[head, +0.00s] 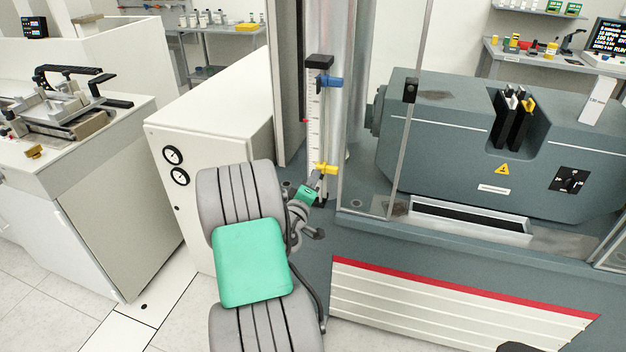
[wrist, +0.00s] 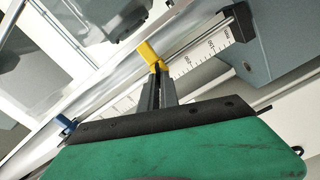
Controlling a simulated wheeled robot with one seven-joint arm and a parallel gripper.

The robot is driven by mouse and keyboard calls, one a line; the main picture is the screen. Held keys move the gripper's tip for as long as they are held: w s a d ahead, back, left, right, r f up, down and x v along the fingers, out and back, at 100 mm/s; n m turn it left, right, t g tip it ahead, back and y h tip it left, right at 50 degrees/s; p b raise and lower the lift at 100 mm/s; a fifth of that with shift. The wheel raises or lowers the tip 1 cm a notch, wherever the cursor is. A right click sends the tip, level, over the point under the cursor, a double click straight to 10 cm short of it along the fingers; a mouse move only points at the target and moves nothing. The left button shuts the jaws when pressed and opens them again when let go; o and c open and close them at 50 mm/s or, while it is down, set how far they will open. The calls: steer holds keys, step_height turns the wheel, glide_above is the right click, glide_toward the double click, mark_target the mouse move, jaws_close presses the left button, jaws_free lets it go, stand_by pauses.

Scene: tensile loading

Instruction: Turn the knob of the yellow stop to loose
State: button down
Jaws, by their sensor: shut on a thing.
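The yellow stop (head: 326,169) sits low on the upright scale rod (head: 313,120) beside the machine column. It also shows in the wrist view (wrist: 149,54), at the tips of my gripper's fingers. My gripper (head: 316,181) reaches it from below left, and in the wrist view its two dark fingers (wrist: 157,72) are close together on the stop's knob. The knob itself is mostly hidden between the fingertips. A blue stop (head: 328,83) sits higher on the same rod and shows in the wrist view at the lower left (wrist: 65,124).
The grey testing machine (head: 480,130) stands right of the rod, with a clear shield post (head: 412,100) close by. A white cabinet with gauges (head: 200,140) stands to the left. A black block (head: 319,62) caps the rod.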

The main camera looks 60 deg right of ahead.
steer(key=shift+n+p, duration=0.5)
steer(key=shift+n, duration=1.8)
steer(key=c, duration=1.8)
jaws_free()
steer(key=shift+d+f, duration=0.1)
steer(key=shift+o, duration=1)
steer(key=s+a+b, duration=0.1)
steer(key=a+b, duration=0.1)
steer(key=a, duration=0.5)
steer(key=shift+a+b, duration=0.3)
steer(key=shift+a, duration=0.1)
